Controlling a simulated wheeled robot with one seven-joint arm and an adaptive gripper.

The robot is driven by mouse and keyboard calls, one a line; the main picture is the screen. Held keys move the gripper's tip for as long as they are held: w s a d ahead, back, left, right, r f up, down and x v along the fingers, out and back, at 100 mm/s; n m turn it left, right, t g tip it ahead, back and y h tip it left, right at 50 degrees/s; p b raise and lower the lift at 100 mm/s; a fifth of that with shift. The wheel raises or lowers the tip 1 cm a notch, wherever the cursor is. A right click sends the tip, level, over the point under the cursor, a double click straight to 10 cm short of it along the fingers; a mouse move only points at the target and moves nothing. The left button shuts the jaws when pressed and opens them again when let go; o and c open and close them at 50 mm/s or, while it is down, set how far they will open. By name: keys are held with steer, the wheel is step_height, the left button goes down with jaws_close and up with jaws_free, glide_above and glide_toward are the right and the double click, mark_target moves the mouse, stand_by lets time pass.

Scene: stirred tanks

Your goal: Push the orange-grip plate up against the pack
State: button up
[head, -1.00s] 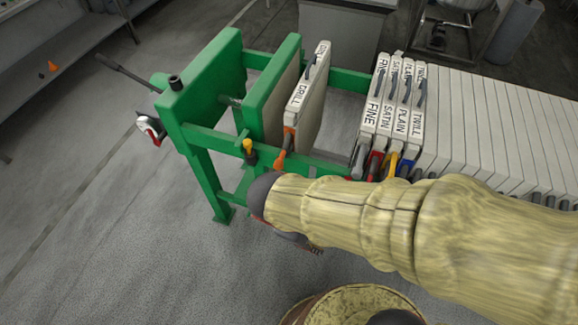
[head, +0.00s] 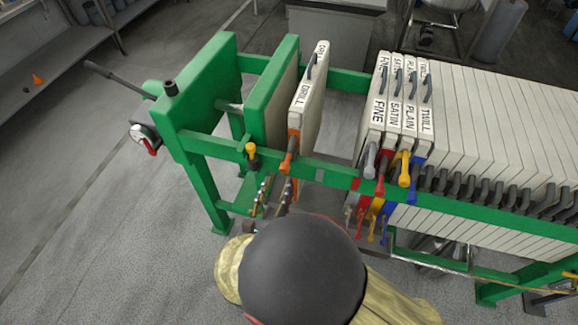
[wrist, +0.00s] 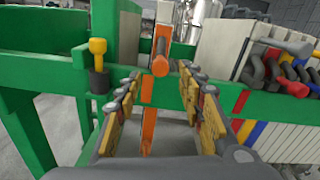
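The orange-grip plate (head: 311,100) is pale, labelled DRILL, and hangs upright in the green frame. Its orange grip (head: 289,155) sticks out over the front rail. It stands near the green pressing plate (head: 268,95) on its left, with a wide gap to its right. The pack (head: 470,120) of pale plates begins there with the grey-grip FINE plate (head: 375,115). My gripper (head: 273,194) is in front of the rail, below the orange grip. In the wrist view my gripper (wrist: 162,108) is open and empty, and the orange grip (wrist: 160,66) shows beyond and between its fingers, apart from them.
The green front rail (head: 335,172) runs across just beyond my fingers. A yellow-topped knob (head: 251,152) stands left of the orange grip. Red, yellow and blue grips crowd the pack's near end. The floor at left front is clear.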

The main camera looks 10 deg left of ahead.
mark_target(283, 172)
steer(key=w, duration=0.2)
steer(key=w+b, duration=0.1)
steer(key=w, duration=0.2)
steer(key=w+b, duration=0.1)
steer(key=w, duration=0.1)
steer(key=shift+w+d, duration=0.25)
jaws_close()
stand_by(0.3)
stand_by(0.4)
